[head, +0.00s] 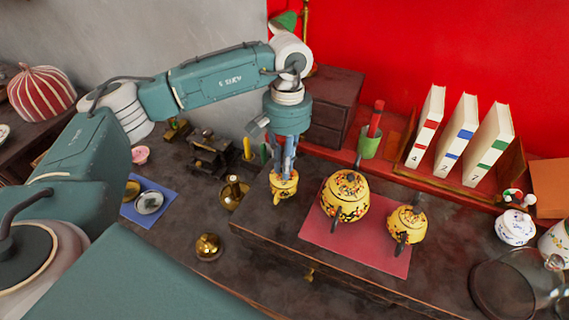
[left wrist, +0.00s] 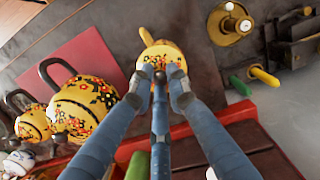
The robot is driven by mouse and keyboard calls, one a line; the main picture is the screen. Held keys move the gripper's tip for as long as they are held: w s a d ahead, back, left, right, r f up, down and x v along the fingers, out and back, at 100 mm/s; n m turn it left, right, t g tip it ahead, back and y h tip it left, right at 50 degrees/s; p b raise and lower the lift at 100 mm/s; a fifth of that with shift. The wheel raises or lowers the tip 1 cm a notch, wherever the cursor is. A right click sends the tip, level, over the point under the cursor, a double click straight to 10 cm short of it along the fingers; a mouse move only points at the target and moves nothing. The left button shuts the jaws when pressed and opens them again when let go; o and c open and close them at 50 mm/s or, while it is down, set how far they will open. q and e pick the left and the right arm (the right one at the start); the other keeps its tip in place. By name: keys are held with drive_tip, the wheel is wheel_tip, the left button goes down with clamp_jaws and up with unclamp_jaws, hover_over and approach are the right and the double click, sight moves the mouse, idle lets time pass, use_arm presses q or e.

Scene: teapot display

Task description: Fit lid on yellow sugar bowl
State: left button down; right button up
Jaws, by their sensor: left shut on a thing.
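My left gripper (head: 286,170) points down over the dark wooden table, left of the red mat. In the left wrist view its fingers (left wrist: 160,76) are shut on the dark knob of a yellow flowered lid (left wrist: 162,54). A small yellow pot part (head: 278,196) shows under the fingertips in the head view, and an ochre spout or handle sticks out past the lid in the wrist view. I cannot tell whether the lid touches the pot. A large yellow teapot (head: 346,188) and a smaller yellow lidded pot (head: 408,220) stand on the mat. My right gripper is not in view.
The red mat (head: 318,230) lies right of the gripper. A brass candlestick (head: 234,190) and a dark metal piece (head: 208,152) stand to the left. The front table edge is close.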

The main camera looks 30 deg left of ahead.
use_arm(q)
drive_tip(key=shift+f, duration=0.15)
drive_tip(key=c, duration=1.6)
unclamp_jaws()
drive_tip(key=r, duration=0.4)
drive_tip(key=w+r, duration=0.1)
drive_tip(key=r, duration=0.7)
drive_tip(key=shift+w+a, duration=0.15)
drive_tip(key=shift+r, duration=0.1)
